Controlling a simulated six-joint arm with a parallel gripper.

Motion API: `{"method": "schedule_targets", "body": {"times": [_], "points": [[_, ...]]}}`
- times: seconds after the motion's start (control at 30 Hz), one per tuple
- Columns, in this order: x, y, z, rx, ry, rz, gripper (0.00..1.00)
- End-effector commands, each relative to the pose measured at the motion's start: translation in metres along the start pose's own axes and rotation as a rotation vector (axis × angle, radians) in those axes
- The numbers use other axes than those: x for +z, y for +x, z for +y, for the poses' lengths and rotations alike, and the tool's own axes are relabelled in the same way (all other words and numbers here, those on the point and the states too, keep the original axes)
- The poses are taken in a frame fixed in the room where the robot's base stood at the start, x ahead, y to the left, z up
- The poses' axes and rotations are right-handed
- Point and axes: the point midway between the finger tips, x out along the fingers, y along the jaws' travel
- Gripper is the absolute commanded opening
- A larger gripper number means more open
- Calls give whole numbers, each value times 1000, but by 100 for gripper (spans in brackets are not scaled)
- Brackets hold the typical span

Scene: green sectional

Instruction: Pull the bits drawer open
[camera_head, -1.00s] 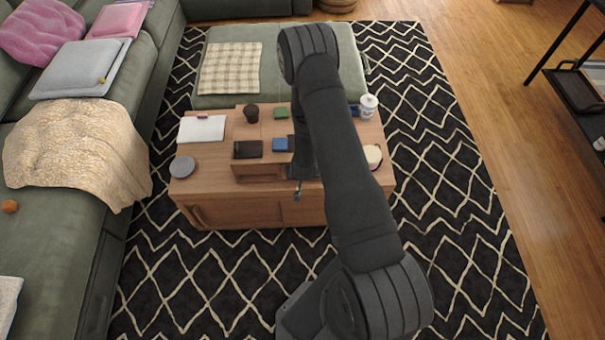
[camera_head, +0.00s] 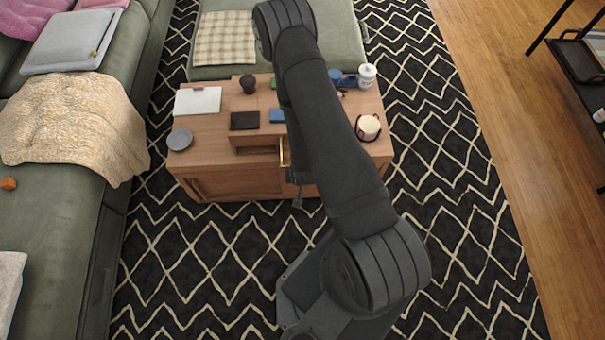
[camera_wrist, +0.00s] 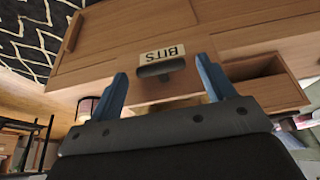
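The bits drawer (camera_wrist: 182,82) shows in the wrist view as a wooden front with a white "BITS" label, appearing upside down, and a dark pull (camera_wrist: 162,68) beside it. I cannot tell whether a finger touches the drawer. In the head view a narrow pale yellow strip (camera_head: 284,151) shows beside my arm at the desk organiser; it looks like part of the drawer standing out. My arm hides most of the drawer and gripper there.
The wooden cabinet (camera_head: 210,150) carries a dark cup (camera_head: 248,84), a black wallet-like item (camera_head: 244,120), a grey disc (camera_head: 180,139), a white jar (camera_head: 367,76) and a round pale container (camera_head: 368,127). An open cubby (camera_wrist: 262,68) adjoins the drawer. Patterned rug surrounds the cabinet's front.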

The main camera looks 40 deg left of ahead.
Motion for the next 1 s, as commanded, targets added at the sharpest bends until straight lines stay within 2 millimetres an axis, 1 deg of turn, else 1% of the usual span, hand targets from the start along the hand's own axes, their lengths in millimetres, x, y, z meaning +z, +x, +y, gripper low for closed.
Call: {"method": "schedule_targets", "body": {"times": [0.27, 0.37, 0.43, 0.57, 0.7, 1.0], "points": [[-1, 0, 0, 0, 1, 2, 76], [-2, -4, 0, 0, 1, 3, 76], [-2, -10, 0, 0, 0, 3, 76], [-2, -30, 0, -1, 0, 3, 76], [-2, -55, 0, -1, 0, 3, 76], [-2, -106, 0, -1, 0, 3, 76]]}}
